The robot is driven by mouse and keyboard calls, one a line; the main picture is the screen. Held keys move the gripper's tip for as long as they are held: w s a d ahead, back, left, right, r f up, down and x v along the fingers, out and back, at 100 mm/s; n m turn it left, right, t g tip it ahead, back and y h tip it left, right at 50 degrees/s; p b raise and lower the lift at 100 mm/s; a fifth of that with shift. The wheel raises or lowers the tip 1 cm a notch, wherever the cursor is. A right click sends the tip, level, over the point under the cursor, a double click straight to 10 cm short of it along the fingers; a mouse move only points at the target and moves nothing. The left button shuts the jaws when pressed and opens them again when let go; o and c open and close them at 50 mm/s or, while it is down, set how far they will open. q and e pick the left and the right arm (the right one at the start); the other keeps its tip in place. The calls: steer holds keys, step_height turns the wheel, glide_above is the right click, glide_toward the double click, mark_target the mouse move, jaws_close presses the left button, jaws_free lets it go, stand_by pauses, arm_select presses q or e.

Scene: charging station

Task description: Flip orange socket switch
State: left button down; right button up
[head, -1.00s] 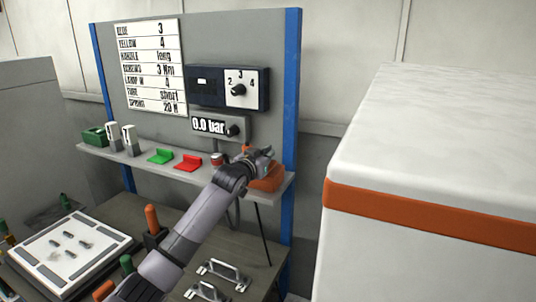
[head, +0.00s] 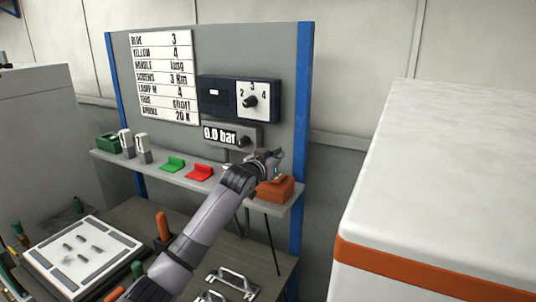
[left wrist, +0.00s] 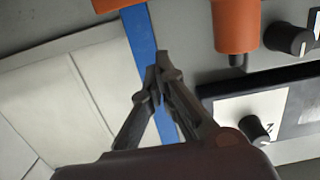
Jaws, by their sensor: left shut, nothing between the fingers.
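An orange block-shaped unit (head: 275,188), which looks like the orange socket, sits at the right end of the grey shelf in the head view. My left gripper (head: 277,157) is just above and behind it, near the blue post, and partly covers its top. I cannot make out its switch. In the left wrist view my left gripper (left wrist: 162,62) is shut and empty, its fingertips in front of the blue post. An orange edge (left wrist: 118,4) shows at the top there; I cannot tell whether it is the same unit. My right gripper is not in view.
An orange cylinder (left wrist: 237,25) with a dark tip is close to my left gripper. A white cabinet (head: 440,160) stands right.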

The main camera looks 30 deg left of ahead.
arm_select(q)
steer(key=s+r+b, duration=0.2)
steer(key=s+r, duration=0.1)
steer(key=s, duration=0.4)
steer(key=shift+s+d, duration=0.2)
stand_by(0.3)
